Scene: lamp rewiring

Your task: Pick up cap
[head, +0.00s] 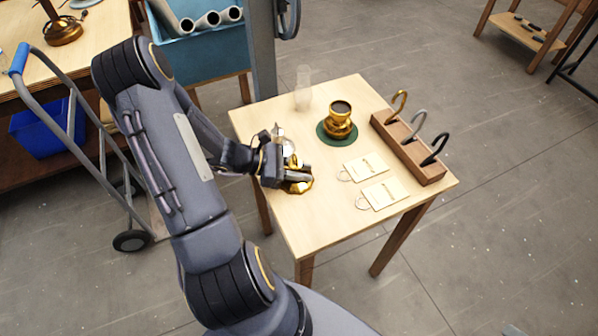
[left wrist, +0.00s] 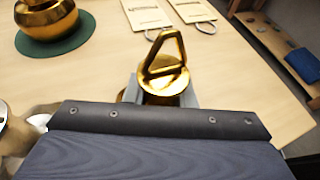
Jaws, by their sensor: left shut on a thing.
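The gold cap (left wrist: 165,82), with a triangular loop on top, sits between the fingers of my left gripper (left wrist: 163,97) in the left wrist view. In the head view the cap (head: 299,187) shows as a gold shape at the fingertips of my left gripper (head: 296,177), low over the near left part of the small table (head: 325,228). The gripper is shut on it. The fingers and wrist hide part of the cap, and I cannot tell whether it touches the tabletop. My right gripper is not in view.
A gold lamp base (head: 340,122) stands on a green round mat (head: 323,138). Two pale tagged cards (head: 366,168) lie right of my gripper. A wooden block with several hooks (head: 410,150) lines the right edge. A clear glass (head: 303,88) stands at the back.

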